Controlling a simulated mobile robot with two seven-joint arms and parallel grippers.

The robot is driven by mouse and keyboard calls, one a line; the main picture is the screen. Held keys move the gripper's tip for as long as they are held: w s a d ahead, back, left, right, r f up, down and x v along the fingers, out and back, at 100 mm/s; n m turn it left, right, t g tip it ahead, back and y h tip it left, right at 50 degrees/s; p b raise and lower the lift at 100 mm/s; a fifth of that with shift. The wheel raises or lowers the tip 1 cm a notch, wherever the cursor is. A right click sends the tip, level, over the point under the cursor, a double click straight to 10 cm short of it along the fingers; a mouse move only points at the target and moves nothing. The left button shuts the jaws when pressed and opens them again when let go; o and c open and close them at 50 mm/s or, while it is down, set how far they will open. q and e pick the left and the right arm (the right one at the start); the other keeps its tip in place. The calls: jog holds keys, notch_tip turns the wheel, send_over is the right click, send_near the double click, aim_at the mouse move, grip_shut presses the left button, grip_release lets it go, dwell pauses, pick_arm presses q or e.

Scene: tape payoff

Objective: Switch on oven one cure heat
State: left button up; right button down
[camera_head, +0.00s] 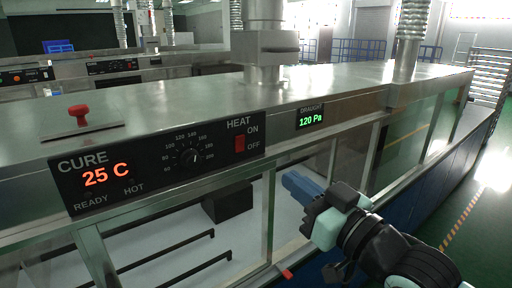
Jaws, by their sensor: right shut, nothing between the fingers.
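The oven's black control panel (155,180) is on the left front of the long metal housing. It reads CURE 25 C in red, above the labels READY and HOT. A round dial (189,157) sits to the right of the readout. The red HEAT switch (240,144) is at the panel's right end, beside the labels ON and OFF; its position is too small to tell. My right gripper (290,181) is shut and empty, to the right of and below the switch, apart from it, in front of the glass. My left gripper is not in view.
A draught display (310,117) reads 120 Pa right of the panel. A red lever (78,115) stands on the housing top (185,90). Metal ducts (265,50) rise from it. Glass windows and frame posts lie below the panel. Similar units stand behind.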

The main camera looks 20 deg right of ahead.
aim_at(241, 139)
jog(key=shift+s+r, duration=0.1)
jog(key=shift+r, duration=0.05)
pick_arm(q)
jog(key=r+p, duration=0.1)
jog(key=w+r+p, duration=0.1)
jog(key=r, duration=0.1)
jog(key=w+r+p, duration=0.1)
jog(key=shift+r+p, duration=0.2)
jog(key=shift+p, duration=0.2)
pick_arm(e)
jog(key=x, duration=1.4)
